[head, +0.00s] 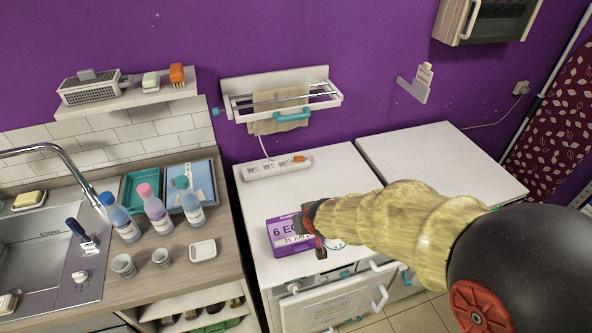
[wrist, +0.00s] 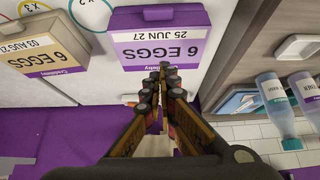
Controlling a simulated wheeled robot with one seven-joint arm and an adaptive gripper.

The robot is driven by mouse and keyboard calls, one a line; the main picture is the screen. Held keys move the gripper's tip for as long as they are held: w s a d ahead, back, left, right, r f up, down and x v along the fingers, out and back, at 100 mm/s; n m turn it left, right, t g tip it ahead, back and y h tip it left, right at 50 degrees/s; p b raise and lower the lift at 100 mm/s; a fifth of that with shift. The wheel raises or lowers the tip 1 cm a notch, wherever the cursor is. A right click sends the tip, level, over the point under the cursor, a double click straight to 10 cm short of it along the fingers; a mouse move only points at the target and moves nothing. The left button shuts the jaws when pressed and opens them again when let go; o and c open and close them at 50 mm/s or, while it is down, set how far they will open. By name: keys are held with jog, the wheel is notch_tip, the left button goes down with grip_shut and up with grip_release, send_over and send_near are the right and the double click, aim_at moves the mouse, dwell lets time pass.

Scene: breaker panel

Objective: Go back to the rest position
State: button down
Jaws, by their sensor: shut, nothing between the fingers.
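My gripper (head: 314,230) is over the white counter top, at the right end of a purple egg carton (head: 284,236) in the head view. In the wrist view my gripper (wrist: 163,72) has its fingers together with nothing between them. Their tips overlap the edge of the purple carton (wrist: 160,35), labelled 6 EGGS, 25 JUN 27. I cannot tell whether they touch it. My arm in its yellowish sleeve reaches in from the right and hides part of the counter.
A beige egg carton (wrist: 45,45) stands beside the purple one in the wrist view. A power strip (head: 277,167) lies behind on the counter (head: 335,170). A towel rack (head: 282,98) is on the wall above. Bottles (head: 155,208) and a sink are left. The right-hand top (head: 440,160) is clear.

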jog(key=s+d+g+h, duration=0.2)
jog(key=s+d+g, duration=0.25)
jog(key=s, duration=0.65)
jog(key=s+d+r+m+t+b, duration=0.1)
jog(key=s+d+r, duration=0.4)
jog(key=s+r, duration=0.2)
jog(key=s+d+r+m+t+b, duration=0.1)
jog(key=s+d+r+m+t, duration=0.1)
jog(key=s+d+r, duration=0.4)
notch_tip(320, 180, up, 5)
jog(key=shift+s+f+b, duration=0.1)
jog(key=shift+s+b, duration=0.25)
jog(key=shift+b, duration=0.05)
